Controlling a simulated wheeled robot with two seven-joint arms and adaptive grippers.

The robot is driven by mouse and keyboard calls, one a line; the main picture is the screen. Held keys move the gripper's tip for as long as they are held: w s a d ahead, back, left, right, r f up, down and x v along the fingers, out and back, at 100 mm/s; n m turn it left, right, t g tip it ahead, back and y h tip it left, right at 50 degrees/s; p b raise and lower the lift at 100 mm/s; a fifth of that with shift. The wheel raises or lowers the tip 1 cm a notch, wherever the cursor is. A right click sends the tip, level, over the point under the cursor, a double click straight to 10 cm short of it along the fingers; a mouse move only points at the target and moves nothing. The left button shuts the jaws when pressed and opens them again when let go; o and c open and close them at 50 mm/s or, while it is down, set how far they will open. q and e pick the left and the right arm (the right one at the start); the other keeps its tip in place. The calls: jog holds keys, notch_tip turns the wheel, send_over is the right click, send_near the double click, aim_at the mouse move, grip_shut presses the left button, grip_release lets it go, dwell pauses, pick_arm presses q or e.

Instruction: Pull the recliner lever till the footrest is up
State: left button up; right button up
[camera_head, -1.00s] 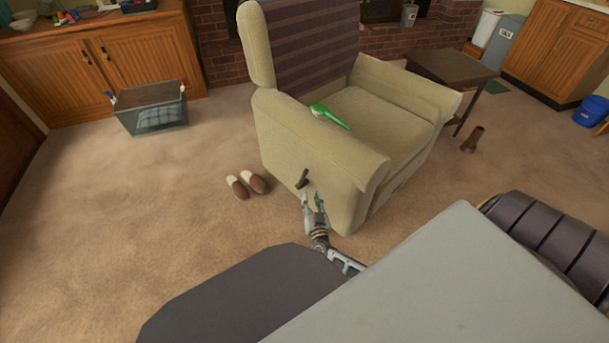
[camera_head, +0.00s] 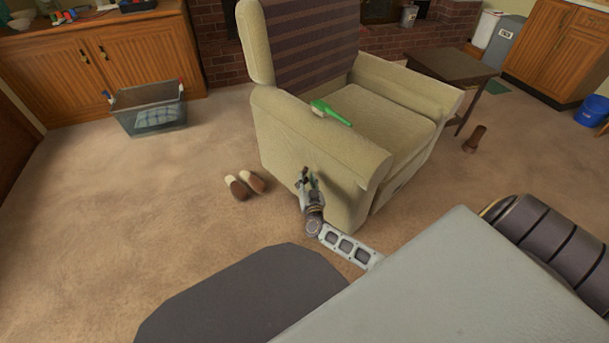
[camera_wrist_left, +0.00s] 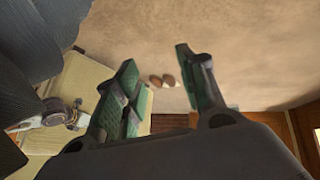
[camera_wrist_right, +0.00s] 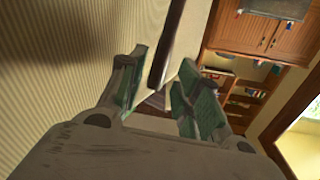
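The beige recliner (camera_head: 300,140) stands with its side toward me. No raised footrest shows at its front. Its dark brown lever (camera_head: 303,174) is on the side panel, mostly covered by my right gripper (camera_head: 309,176) in the head view. In the right wrist view the lever (camera_wrist_right: 163,50) reaches down toward the gap between the open right fingers (camera_wrist_right: 160,80); whether they touch it I cannot tell. My left gripper (camera_wrist_left: 157,62) is open and empty in its wrist view, above the carpet. It is outside the head view.
A green-handled brush (camera_head: 330,112) lies on the armrest. Slippers (camera_head: 245,185) are on the carpet left of the chair. Open carpet lies to the left.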

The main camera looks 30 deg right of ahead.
aim_at(305, 174)
jog(key=b+x, duration=0.1)
jog(key=x, duration=0.1)
jog(key=shift+w+d, duration=0.1)
jog(key=shift+w, duration=0.25)
pick_arm(q)
jog(key=shift+d+f+t+b, duration=0.15)
jog(key=shift+f+b, duration=0.05)
jog(key=shift+f, duration=0.6)
jog(key=shift+d+f+t+b, duration=0.1)
jog(key=shift+f+t+b, duration=0.1)
jog(key=shift+f, duration=0.6)
pick_arm(e)
jog(key=shift+x, duration=1)
grip_shut()
